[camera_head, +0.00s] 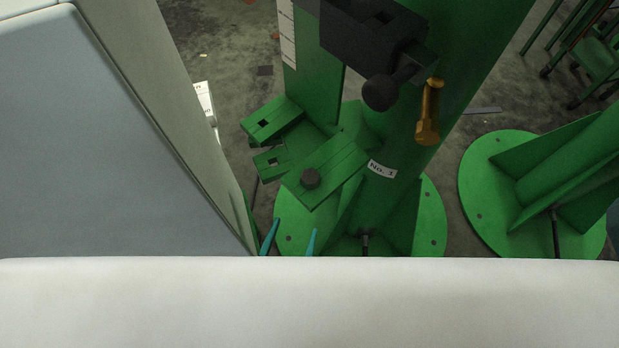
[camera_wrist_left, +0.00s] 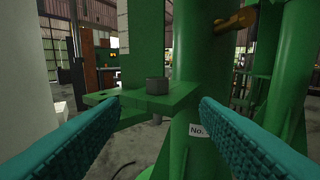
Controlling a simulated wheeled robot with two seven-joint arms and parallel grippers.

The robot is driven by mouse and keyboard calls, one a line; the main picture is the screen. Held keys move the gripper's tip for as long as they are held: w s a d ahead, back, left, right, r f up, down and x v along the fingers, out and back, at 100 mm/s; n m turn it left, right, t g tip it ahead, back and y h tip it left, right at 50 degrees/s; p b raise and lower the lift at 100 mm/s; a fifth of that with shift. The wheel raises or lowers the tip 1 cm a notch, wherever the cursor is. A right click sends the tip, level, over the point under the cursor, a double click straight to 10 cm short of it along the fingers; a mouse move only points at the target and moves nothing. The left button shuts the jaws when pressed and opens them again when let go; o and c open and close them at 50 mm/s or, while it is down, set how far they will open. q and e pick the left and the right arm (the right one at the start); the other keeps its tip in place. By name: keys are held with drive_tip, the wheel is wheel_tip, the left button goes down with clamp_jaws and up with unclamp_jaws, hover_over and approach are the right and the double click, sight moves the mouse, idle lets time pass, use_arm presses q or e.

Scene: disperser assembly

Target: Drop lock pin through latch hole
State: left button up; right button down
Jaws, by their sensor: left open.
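A dark grey round pin head (camera_head: 310,178) sits on a green bracket plate (camera_head: 333,163) on the column. It also shows in the left wrist view as a short dark cylinder (camera_wrist_left: 157,85) on the plate's top; anything below the plate's surface is hidden. Two green latch tabs, an upper one (camera_head: 284,115) and a lower one (camera_head: 286,155), each have a square hole. My left gripper (camera_head: 290,239) is open and empty, its teal fingertips below the plate in the picture. In the left wrist view, the pin head lies ahead between the fingers, apart from them. My right gripper is not in view.
A green column (camera_head: 400,140) with a "No. 1" label (camera_head: 382,169) stands behind the bracket. A brass bolt (camera_head: 428,112) and a dark block (camera_head: 370,42) are on it. A grey-white panel (camera_head: 110,150) stands at left. Another green base (camera_head: 490,165) is at right.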

sight(306, 187)
use_arm(q)
drive_tip(key=x, duration=0.5)
drive_tip(key=shift+w+p, duration=0.1)
drive_tip(key=shift+p, duration=0.25)
drive_tip(key=shift+a+p+x, duration=0.2)
drive_tip(key=shift+p+x, duration=0.4)
drive_tip(key=shift+x, duration=2.1)
drive_tip(key=c, duration=1)
clamp_jaws()
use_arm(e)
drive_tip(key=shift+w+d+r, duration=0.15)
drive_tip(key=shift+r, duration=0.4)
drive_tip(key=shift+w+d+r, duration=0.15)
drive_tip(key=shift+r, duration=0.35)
use_arm(q)
drive_tip(key=shift+r, duration=0.1)
